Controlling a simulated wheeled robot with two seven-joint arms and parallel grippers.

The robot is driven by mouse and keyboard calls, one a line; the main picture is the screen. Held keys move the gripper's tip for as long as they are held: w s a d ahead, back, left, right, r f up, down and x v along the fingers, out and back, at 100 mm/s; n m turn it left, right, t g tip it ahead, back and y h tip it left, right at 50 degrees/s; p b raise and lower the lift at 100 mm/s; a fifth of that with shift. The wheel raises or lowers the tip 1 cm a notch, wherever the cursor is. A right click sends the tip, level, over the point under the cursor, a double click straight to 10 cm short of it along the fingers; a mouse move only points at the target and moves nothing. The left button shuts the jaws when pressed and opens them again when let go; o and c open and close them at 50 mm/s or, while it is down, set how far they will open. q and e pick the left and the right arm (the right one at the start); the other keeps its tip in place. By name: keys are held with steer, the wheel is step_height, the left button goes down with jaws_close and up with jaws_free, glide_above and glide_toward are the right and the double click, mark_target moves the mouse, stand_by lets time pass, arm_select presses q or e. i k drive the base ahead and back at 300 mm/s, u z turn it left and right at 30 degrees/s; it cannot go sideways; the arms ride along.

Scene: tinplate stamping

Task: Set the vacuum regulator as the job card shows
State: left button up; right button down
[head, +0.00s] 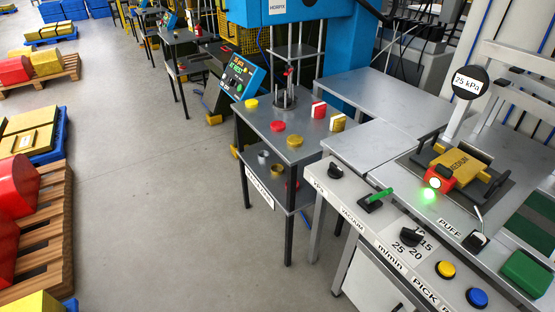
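A black-based control with a green lever (377,199) sits on the sloped grey panel beside the label "VACUUM" (352,219). The green lever points up to the right. A round black gauge (470,83) on a white post reads "75 kPa". A yellow piece (459,162) marked "MEDIUM" sits in a dark fixture behind the panel, with a red part and a glowing green light at its front. I cannot pick out a job card for certain. Neither of my grippers shows in the head view.
A grey table (254,130) with red and yellow pieces stands left. Open floor (150,190) lies beyond.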

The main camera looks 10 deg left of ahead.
mark_target(334, 172)
steer(key=u, duration=0.5)
steer(key=i, duration=0.75)
steer(key=z, duration=1.95)
